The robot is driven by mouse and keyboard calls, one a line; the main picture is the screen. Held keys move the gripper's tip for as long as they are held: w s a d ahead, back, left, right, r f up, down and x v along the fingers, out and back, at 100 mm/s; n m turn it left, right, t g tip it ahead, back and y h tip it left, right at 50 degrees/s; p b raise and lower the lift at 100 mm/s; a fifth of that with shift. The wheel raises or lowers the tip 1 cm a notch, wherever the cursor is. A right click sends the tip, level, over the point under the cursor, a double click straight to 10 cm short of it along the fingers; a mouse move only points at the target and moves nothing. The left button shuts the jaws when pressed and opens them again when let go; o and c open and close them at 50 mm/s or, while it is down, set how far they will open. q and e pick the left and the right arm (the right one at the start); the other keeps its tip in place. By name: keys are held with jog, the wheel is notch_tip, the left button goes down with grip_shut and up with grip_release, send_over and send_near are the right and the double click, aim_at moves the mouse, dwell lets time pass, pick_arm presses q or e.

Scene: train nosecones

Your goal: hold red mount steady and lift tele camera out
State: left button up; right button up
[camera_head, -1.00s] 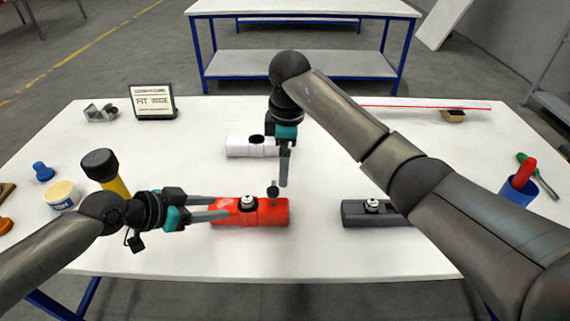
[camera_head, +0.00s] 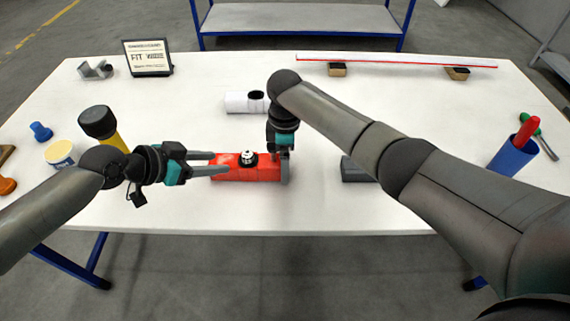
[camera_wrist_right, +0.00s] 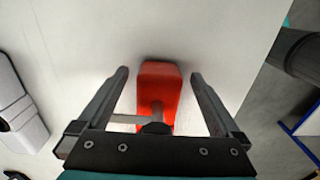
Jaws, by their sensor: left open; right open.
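The red mount (camera_head: 263,172) lies on the white table, and its end also shows in the right wrist view (camera_wrist_right: 158,78). A silver-and-black round part (camera_head: 248,158) sits on top of it. My left gripper (camera_head: 220,163) is open, its fingers at the mount's left end. My right gripper (camera_head: 284,168) is open at the mount's right end. In the right wrist view its fingers (camera_wrist_right: 160,74) stand on either side of the mount. A small dark-capped stem (camera_wrist_right: 155,127) shows between them; I cannot tell for sure that it is the tele camera. The head view hides it behind the right gripper.
A white mount (camera_head: 236,102) lies behind the red one. A blue cup (camera_head: 511,158) stands right.

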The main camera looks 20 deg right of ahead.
jog(key=shift+f, duration=1.05)
jog(key=shift+c, duration=0.2)
